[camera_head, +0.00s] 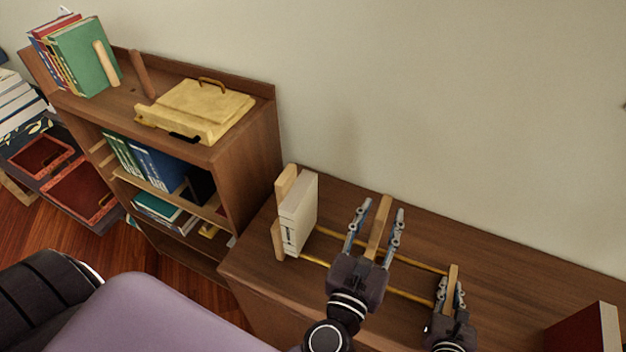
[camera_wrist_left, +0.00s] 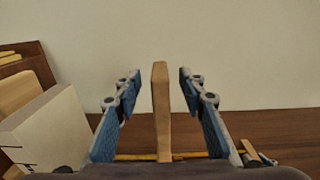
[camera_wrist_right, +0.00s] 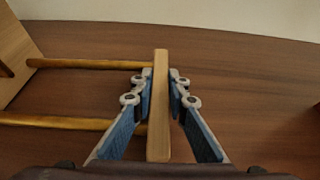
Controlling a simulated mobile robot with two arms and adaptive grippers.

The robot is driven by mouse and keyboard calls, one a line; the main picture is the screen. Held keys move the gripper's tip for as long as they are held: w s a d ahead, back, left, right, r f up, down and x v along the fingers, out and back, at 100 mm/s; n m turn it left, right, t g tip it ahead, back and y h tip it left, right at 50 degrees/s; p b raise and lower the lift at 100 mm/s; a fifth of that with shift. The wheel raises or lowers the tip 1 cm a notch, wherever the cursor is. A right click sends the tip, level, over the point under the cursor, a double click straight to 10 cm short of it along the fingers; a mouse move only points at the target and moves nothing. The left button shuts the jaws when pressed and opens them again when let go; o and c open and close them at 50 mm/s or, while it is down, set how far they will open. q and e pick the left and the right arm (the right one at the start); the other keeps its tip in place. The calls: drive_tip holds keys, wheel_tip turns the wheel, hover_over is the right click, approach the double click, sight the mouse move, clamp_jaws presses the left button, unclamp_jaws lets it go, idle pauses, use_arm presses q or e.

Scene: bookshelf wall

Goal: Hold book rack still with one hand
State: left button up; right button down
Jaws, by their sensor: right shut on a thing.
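The wooden book rack (camera_head: 283,245) stands on the brown cabinet top, with two yellow rods joining its upright panels. A cream book (camera_head: 300,215) stands against its left panel. My left gripper (camera_head: 376,216) is open, with the rack's middle upright (camera_wrist_left: 161,110) between its fingers and a gap on both sides. My right gripper (camera_head: 450,286) is shut on the rack's right end panel (camera_wrist_right: 161,100). In the right wrist view the fingertips lie close against both faces of that panel, and the rods run off to the left.
A taller bookshelf (camera_head: 245,150) stands to the left, with a yellow wooden stand (camera_head: 205,108) and several upright books (camera_head: 85,60) on top. A dark red book (camera_head: 580,335) stands at the lower right. The cabinet top (camera_head: 540,285) behind the rack's right end is clear up to the wall.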

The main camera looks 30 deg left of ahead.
use_arm(q)
drive_tip(key=s, duration=1)
drive_tip(key=shift+s+d, duration=0.2)
use_arm(e)
drive_tip(key=c, duration=1.8)
unclamp_jaws()
